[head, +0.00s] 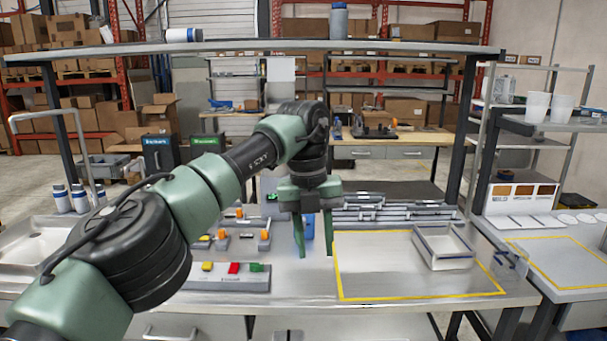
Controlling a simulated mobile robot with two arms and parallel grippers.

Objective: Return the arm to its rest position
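My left arm (200,195) comes in from the left and reaches out over the workbench (310,315). My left gripper (314,250) points down in front of the left edge of the yellow-outlined area. Its two green fingers are apart, so it is open. A small blue object (309,228) shows in the gap between the fingers. It looks to be behind them, and I see no finger touching it. My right gripper is not in view.
Small dispensers with orange parts (265,235) and a grey strip with coloured blocks (234,268) lie left of the gripper. A white tray (443,262) sits to the right, at the yellow-outlined area. A shelf (260,45) spans above the bench.

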